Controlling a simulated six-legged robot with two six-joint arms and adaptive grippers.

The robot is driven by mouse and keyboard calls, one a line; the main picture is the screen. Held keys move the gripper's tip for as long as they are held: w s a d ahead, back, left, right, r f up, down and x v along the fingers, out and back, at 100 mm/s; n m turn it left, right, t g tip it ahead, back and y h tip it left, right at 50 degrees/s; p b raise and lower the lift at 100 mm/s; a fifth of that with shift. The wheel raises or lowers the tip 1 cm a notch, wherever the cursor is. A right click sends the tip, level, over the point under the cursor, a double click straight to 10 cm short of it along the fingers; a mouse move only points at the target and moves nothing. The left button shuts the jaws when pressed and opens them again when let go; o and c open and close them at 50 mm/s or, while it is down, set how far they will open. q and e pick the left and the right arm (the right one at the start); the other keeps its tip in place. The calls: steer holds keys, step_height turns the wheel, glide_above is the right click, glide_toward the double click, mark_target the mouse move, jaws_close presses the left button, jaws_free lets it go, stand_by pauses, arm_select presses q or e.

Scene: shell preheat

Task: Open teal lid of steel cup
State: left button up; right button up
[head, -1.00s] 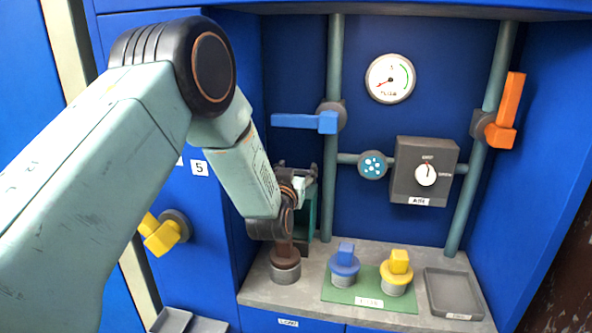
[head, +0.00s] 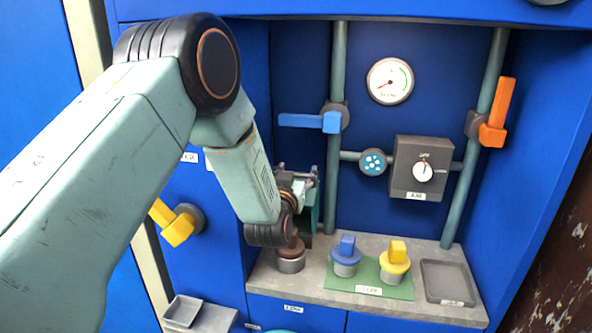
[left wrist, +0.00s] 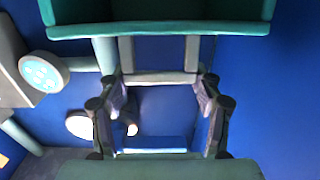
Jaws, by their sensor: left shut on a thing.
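A teal piece (head: 315,212) shows behind my left gripper (head: 300,182) at the back of the shelf, mostly hidden by my wrist. In the left wrist view a large teal part (left wrist: 160,14) fills the top. A grey bar (left wrist: 160,78) on two posts hangs below it. My left gripper (left wrist: 160,100) has its fingers at the two ends of this bar and is shut on it. I cannot tell how far the teal lid is tilted. A grey metal cup-like piece (head: 290,264) with a brown top stands below my wrist. My right gripper is not in view.
Blue (head: 346,258) and yellow (head: 395,262) plugs stand on a green mat (head: 365,286). A grey tray (head: 447,297) lies to the right. A blue valve lever (head: 308,121) juts left from a pipe (head: 335,165) close to my gripper. A gauge and grey dial box hang behind.

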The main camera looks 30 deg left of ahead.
arm_select(q)
steer(key=o, duration=1.2)
steer(key=shift+f, duration=0.15)
steer(key=o, duration=0.5)
steer(key=shift+w+a, duration=0.1)
steer(key=shift+w, duration=0.15)
steer(key=shift+s, duration=0.15)
steer(key=v, duration=1.2)
